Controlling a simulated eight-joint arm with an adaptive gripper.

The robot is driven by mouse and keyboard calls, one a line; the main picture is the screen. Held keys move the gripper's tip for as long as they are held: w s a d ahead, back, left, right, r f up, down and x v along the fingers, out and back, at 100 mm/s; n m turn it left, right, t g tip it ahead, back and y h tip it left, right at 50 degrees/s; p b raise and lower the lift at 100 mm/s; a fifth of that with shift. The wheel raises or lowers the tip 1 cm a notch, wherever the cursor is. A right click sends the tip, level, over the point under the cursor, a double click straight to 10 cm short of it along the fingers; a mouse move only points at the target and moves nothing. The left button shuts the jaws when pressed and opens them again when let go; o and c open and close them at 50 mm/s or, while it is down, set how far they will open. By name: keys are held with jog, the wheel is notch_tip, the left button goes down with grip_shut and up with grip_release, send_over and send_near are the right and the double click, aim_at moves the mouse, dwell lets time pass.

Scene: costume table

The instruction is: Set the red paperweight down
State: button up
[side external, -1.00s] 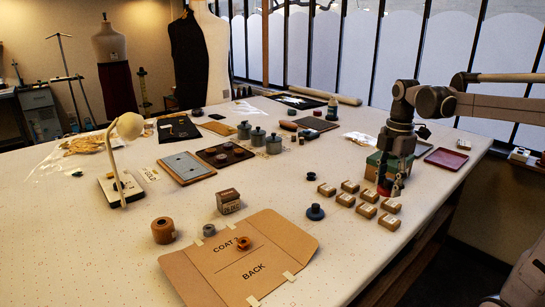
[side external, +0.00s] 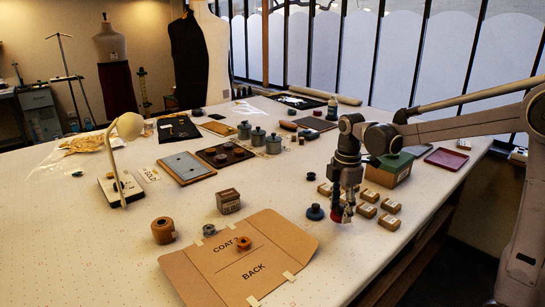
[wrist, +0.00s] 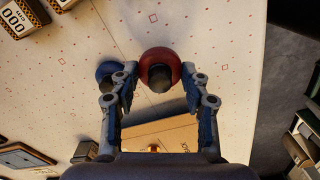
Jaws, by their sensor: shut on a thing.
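The red paperweight (side external: 337,216) is in my gripper (side external: 343,207), low over the table between the blue paperweight and the small boxes. In the wrist view the red paperweight (wrist: 160,62) has a dark knob and sits between the two fingertips (wrist: 159,82), which are shut on it. A gap between it and the tabletop is hard to judge. The blue paperweight (side external: 314,212) stands on the table just left of my gripper; in the wrist view it (wrist: 106,70) is partly hidden behind the left finger.
Several small labelled boxes (side external: 389,222) stand right of and behind my gripper, with a green box (side external: 388,172) beyond. The brown coat-back card (side external: 285,236) lies to the left with an orange spool-like weight (side external: 243,243) on it. The table's front right edge is near.

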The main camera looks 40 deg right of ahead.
aim_at(340, 213)
jog(key=shift+f, duration=1.6)
jog(key=shift+f, duration=0.1)
jog(key=o, duration=1.4)
